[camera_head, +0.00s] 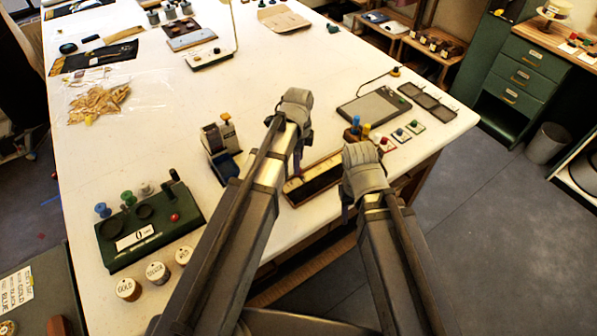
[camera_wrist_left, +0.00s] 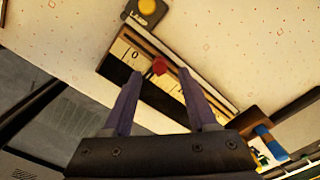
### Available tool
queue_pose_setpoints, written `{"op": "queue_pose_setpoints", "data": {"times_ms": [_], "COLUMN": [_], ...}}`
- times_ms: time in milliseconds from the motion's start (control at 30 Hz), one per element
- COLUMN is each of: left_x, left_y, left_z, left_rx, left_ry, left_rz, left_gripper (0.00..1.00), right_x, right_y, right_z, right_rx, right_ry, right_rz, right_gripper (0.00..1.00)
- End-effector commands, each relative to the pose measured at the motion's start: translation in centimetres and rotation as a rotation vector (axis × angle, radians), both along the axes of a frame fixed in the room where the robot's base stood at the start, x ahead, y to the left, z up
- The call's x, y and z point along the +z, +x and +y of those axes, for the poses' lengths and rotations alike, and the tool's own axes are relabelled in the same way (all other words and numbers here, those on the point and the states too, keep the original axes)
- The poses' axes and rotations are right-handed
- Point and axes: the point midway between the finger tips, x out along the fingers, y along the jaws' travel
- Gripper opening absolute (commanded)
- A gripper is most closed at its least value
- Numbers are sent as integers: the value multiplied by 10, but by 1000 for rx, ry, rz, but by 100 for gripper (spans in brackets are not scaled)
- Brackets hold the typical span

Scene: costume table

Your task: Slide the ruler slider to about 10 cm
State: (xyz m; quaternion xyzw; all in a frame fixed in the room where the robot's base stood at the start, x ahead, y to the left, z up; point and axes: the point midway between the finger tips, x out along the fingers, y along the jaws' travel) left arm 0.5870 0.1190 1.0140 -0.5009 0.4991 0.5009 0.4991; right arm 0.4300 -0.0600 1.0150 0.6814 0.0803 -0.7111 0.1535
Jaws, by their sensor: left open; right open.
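The ruler (camera_head: 318,183) is a wooden strip with a dark channel, near the table's front edge in the head view, partly hidden by my arms. In the left wrist view, the ruler (camera_wrist_left: 121,50) runs diagonally, with a 0 mark near its left end. The red slider knob (camera_wrist_left: 158,66) sits on it, a little right of the 0. My left gripper (camera_head: 299,163) is over the ruler; in its wrist view the open fingers (camera_wrist_left: 160,76) straddle the knob, with gaps on both sides. My right gripper (camera_head: 348,205) is open beside the ruler's right end, its fingertips mostly hidden.
A green board with stamps (camera_head: 150,230) stands at left. A blue-based device (camera_head: 222,160) is left of the ruler. The table's middle is clear.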

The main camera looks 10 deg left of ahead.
Motion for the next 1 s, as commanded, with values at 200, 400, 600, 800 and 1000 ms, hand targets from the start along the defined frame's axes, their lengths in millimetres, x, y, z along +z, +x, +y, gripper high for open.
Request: {"op": "queue_pose_setpoints", "data": {"times_ms": [200, 400, 600, 800, 1000], "left_x": [-30, -32, -32, -32, -32], "left_y": [0, 0, 0, 0, 0], "left_z": [0, 0, 0, 0, 0], "left_rx": [0, 0, 0, 0, 0], "left_ry": [0, 0, 0, 0, 0], "left_rz": [0, 0, 0, 0, 0], "left_gripper": [58, 58, 56, 34, 11], "right_x": [-29, -32, -32, -32, -32], "right_y": [0, 0, 0, 0, 0], "right_z": [0, 0, 0, 0, 0], "right_rx": [-1, -2, -2, -2, -2], "right_ry": [0, 0, 0, 0, 0], "right_rz": [0, 0, 0, 0, 0], "right_gripper": [50, 50, 50, 50, 50]}}
